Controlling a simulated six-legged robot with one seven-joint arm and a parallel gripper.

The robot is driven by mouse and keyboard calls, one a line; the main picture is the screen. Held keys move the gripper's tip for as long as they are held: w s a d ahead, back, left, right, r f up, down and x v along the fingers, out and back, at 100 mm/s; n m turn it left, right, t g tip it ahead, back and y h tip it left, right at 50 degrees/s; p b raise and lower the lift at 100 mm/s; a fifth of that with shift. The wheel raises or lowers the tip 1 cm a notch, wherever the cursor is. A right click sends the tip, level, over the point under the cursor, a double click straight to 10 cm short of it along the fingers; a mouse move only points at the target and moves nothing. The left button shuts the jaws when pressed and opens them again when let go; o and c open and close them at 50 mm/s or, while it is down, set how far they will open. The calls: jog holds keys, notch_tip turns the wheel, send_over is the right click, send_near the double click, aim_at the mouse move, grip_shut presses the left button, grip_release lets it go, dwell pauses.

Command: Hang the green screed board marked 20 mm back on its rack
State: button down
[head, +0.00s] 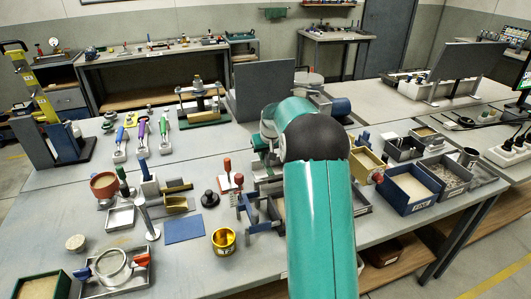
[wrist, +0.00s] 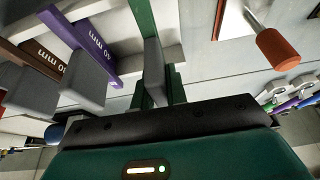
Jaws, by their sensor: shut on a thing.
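In the wrist view a green board (wrist: 144,18) runs up from between the grey fingers of my gripper (wrist: 156,72), which is shut on it. Its lower part is hidden by the fingers, and no mark on it can be read. Left of it are a purple board marked 40 mm (wrist: 82,40) and a brown board (wrist: 38,62) whose mark is partly hidden. A pale structure (wrist: 115,25), perhaps the rack, lies behind these boards; I cannot tell whether the green board touches it. In the head view my arm hides the gripper and the green board.
An orange-handled tool (wrist: 278,48) is at the wrist view's upper right. In the head view, a blue bin (head: 410,190) stands right of my arm. A yellow tin (head: 223,240), blue mat (head: 184,229) and dark upright panel (head: 262,88) are left of it.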

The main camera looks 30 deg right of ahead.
jog(key=shift+f, duration=0.5)
jog(key=c, duration=1.3)
grip_release()
jog(key=shift+r, duration=0.1)
jog(key=v, duration=1.3)
jog(key=shift+s+r, duration=0.1)
jog(key=shift+r, duration=0.2)
jog(key=shift+a, duration=0.1)
